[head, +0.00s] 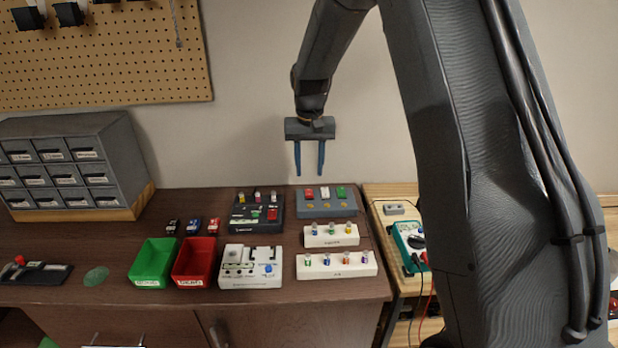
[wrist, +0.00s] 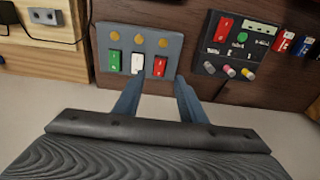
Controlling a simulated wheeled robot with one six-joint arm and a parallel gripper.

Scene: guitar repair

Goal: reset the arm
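My gripper (head: 310,174) hangs above the back edge of the dark brown bench, pointing down with its two blue fingers apart. Nothing is between the fingers. In the wrist view, my gripper (wrist: 158,88) shows the same open fingers, reaching toward a grey block (head: 327,203) with green, white and red pieces and several gold discs. That block lies below the fingers and apart from them in the head view. It also shows in the wrist view (wrist: 150,36).
A black panel (head: 241,221), white racks (head: 313,240) and a white fixture (head: 232,280) stand on the bench. Green (head: 146,281) and red (head: 208,281) bins sit left of these. A drawer cabinet (head: 107,135) is at the back left. A multimeter (head: 402,229) lies on the right table.

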